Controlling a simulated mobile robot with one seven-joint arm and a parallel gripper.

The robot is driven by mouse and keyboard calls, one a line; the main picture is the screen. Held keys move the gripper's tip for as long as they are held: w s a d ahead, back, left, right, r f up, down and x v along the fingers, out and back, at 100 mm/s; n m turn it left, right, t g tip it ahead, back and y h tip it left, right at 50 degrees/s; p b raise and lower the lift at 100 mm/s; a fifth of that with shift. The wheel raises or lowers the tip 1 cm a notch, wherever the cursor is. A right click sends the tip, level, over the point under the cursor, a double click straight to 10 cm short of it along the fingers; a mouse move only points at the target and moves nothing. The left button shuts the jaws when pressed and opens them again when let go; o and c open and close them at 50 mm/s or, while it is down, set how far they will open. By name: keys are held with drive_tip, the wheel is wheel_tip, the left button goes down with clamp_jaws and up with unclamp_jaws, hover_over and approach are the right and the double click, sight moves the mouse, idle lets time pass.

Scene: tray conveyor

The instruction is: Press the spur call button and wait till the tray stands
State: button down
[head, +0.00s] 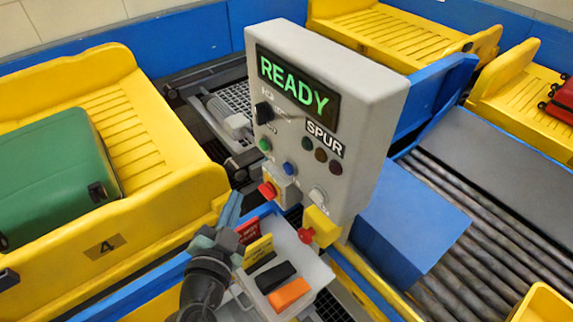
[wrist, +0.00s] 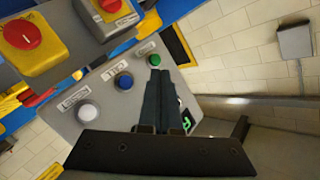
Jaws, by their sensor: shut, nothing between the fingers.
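A grey control box (head: 370,120) has a display (head: 297,83) reading READY in green. Under a SPUR label (head: 325,139) sit three small lamps (head: 321,155) that look dark. Its lower face has a green button (head: 265,145), a blue button (head: 289,168) and a white button (head: 317,195); the wrist view also shows the green (wrist: 154,60), blue (wrist: 125,81) and white (wrist: 88,112) ones. My gripper (head: 236,197) is shut and empty. In the wrist view its fingertips (wrist: 155,72) overlap the green button's edge; the head view shows them apart from it.
Red knobs on yellow housings (head: 319,227) stick out below the box. A shelf there holds a black and an orange block (head: 289,294). A yellow tray (head: 160,205) with a green suitcase (head: 55,175) stands left. Rollers (head: 470,250) and yellow trays (head: 400,35) lie right.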

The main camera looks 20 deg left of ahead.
sight(288, 169)
drive_tip(key=w+d+p, duration=0.5)
drive_tip(key=w, duration=0.2)
drive_tip(key=shift+d, duration=0.25)
drive_tip(key=shift+w, duration=0.1)
idle(1.9)
drive_tip(key=shift+w+d, duration=0.2)
drive_tip(key=shift+w, duration=0.1)
drive_tip(key=shift+w+d+p, duration=0.3)
drive_tip(key=shift+w+d, duration=0.05)
drive_tip(key=shift+w, duration=0.05)
idle(1.0)
drive_tip(key=shift+s+a+b, duration=0.55)
drive_tip(key=shift+s+b, duration=0.2)
drive_tip(key=shift+b, duration=0.15)
